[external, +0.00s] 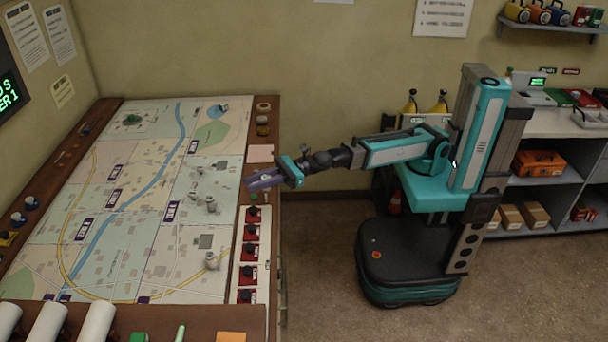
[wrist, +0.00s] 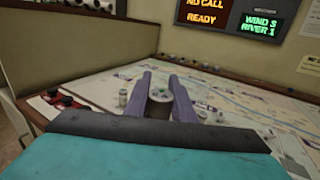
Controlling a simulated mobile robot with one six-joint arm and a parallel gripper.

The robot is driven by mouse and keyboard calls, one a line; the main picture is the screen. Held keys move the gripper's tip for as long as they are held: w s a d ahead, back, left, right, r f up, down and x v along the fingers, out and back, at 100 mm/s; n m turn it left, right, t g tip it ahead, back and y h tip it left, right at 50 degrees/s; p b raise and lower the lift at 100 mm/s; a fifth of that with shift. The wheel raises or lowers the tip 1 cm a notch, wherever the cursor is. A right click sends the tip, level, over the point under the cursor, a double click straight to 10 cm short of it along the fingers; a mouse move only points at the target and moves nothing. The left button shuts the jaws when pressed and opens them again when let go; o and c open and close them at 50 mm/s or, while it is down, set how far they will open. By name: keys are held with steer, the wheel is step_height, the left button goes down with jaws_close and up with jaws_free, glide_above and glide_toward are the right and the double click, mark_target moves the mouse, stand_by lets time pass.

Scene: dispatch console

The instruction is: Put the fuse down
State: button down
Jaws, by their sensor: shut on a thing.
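My gripper (external: 262,182) reaches over the right edge of the map console, its purple fingers pointing left. In the wrist view the two fingers (wrist: 160,98) are shut on the fuse (wrist: 159,94), a small grey cylinder with a pale round end. In the external view the fuse is only a small pale spot between the fingers. The fingers hide part of it, and whether it touches the surface below cannot be told. The map table (external: 160,225) lies left of the gripper.
A panel of red switches (external: 249,252) runs along the console's right edge. A pink note (external: 260,153) lies behind the gripper. A shelf unit (external: 545,190) stands at the right.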

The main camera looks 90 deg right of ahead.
steer(key=s+a+r+n+g+y, duration=0.2)
steer(key=s+a+r, duration=0.4)
steer(key=s+a, duration=0.3)
steer(key=s+a+r+n+g+y+p, duration=0.1)
steer(key=s+a+r+y, duration=0.1)
steer(key=s+a+r, duration=0.7)
steer(key=s+a+r+n+g+y, duration=0.2)
steer(key=s+a+r, duration=0.2)
steer(key=s+a, duration=0.5)
steer(key=s+a+r+n+g+y, duration=0.15)
steer(key=s+r, duration=0.35)
steer(key=s, duration=0.7)
steer(key=s+a+r+n+g+y+p, duration=0.1)
steer(key=s+r+n+g, duration=0.3)
steer(key=s, duration=0.8)
steer(key=s+a+r+g+y, duration=0.15)
steer(key=s+r, duration=0.35)
steer(key=s, duration=0.6)
steer(key=shift+g, duration=0.5)
steer(key=s+f, duration=0.1)
steer(key=f, duration=0.1)
steer(key=s+f, duration=0.1)
steer(key=shift+s+d+f, duration=0.2)
steer(key=shift+s+f, duration=0.15)
